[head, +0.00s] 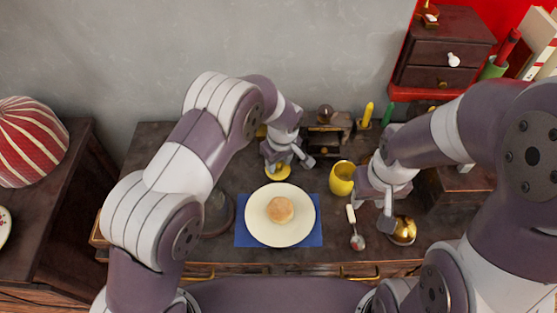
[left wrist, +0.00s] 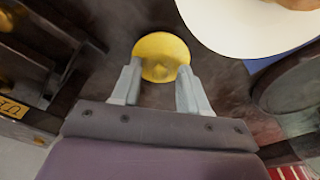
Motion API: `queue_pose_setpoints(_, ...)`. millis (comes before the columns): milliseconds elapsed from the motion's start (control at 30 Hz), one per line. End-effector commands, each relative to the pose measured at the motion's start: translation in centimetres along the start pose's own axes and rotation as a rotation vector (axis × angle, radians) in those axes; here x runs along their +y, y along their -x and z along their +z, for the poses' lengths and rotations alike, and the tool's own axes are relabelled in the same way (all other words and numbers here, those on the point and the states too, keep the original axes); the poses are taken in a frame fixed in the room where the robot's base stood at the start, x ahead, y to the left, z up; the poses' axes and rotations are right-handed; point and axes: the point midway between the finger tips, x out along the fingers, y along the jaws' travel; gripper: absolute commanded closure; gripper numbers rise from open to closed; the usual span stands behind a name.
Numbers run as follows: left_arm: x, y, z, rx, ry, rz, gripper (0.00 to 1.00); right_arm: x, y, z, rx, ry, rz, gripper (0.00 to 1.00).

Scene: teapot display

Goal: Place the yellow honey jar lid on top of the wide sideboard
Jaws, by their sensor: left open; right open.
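The yellow honey jar lid (head: 278,172) lies on the dark wooden top (head: 325,220), just behind the white plate. It also shows in the left wrist view as a round yellow disc (left wrist: 160,56). My left gripper (head: 289,161) is open over the lid. In the left wrist view the fingertips (left wrist: 157,84) reach the lid's near edge on either side, and whether they touch it cannot be told. An open yellow jar (head: 342,179) stands to the right. My right gripper (head: 387,212) is open beside a shiny gold round object (head: 403,231). I cannot tell which furniture is the wide sideboard.
A white plate (head: 257,228) with a bun (head: 280,209) sits on a blue mat (head: 242,235). A spoon (head: 355,228) lies to its right. A small dark stand (head: 328,136) is behind. A drawer chest (head: 443,50) and another dark cabinet (head: 70,210) flank the top.

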Motion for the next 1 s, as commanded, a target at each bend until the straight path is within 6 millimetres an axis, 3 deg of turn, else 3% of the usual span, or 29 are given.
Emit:
queue_pose_setpoints(133,0.1,1.4,-0.1,0.001,0.0,0.002,0.56,0.0,0.3,0.0,0.0,0.0,0.0,0.57)
queue_pose_setpoints(400,0.1,8.5,-0.1,0.002,-0.001,0.004,0.56,0.0,0.4,-0.1,0.0,0.0,0.0,0.57)
queue_pose_setpoints(600,0.1,11.8,-0.1,0.001,0.0,0.002,0.56,0.0,0.5,-0.1,0.0,0.0,0.0,0.57)
queue_pose_setpoints(1000,0.0,12.4,-0.1,0.0,0.0,0.0,0.56,0.0,0.5,-0.1,0.0,0.0,0.0,0.57)
